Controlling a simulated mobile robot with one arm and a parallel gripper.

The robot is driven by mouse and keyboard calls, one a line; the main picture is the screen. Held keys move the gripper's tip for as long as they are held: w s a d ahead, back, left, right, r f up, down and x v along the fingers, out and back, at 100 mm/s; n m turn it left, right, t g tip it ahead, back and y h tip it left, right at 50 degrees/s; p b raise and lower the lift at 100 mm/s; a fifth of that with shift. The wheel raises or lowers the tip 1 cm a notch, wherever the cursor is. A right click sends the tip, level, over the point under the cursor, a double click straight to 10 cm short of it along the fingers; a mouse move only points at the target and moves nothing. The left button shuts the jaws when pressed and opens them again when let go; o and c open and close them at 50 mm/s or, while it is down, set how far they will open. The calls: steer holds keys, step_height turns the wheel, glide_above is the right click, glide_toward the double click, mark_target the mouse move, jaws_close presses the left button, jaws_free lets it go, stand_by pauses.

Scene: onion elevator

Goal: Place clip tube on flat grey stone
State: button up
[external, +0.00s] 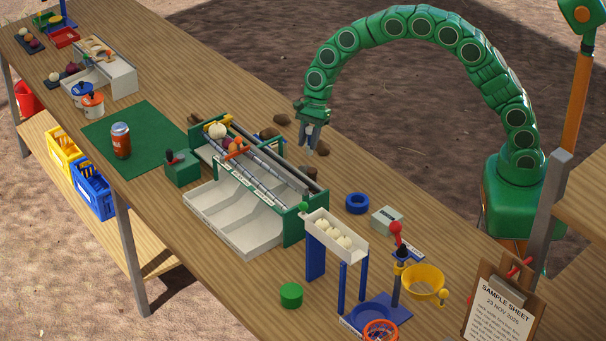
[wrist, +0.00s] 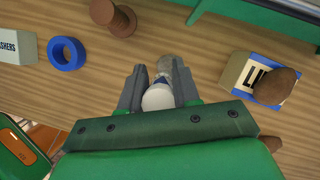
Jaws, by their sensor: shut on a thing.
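My gripper (external: 309,136) hangs above the table just behind the green-framed sorting rack. In the wrist view, my gripper (wrist: 159,82) is shut on a small tube (wrist: 158,98) with a white rounded end, a blue band and a clear far part; I take it to be the clip tube. The tube is held between the two grey fingers, above the wood. I cannot pick out a flat grey stone in either view. A brown stone (wrist: 276,87) rests on a small box with a partly covered label.
The sorting rack (external: 292,226) stands close to my gripper. A brown spool (wrist: 114,18), a blue ring (external: 357,203) and a small washers box (wrist: 14,46) stand nearby. Brown stones (external: 282,119) lie behind the rack.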

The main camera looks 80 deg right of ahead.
steer(key=shift+w+f, duration=0.3)
steer(key=shift+f, duration=0.25)
steer(key=shift+w+f, duration=0.25)
steer(key=shift+f, duration=1.4)
steer(key=shift+f, duration=0.15)
steer(key=o, duration=1)
steer(key=shift+o, duration=0.2)
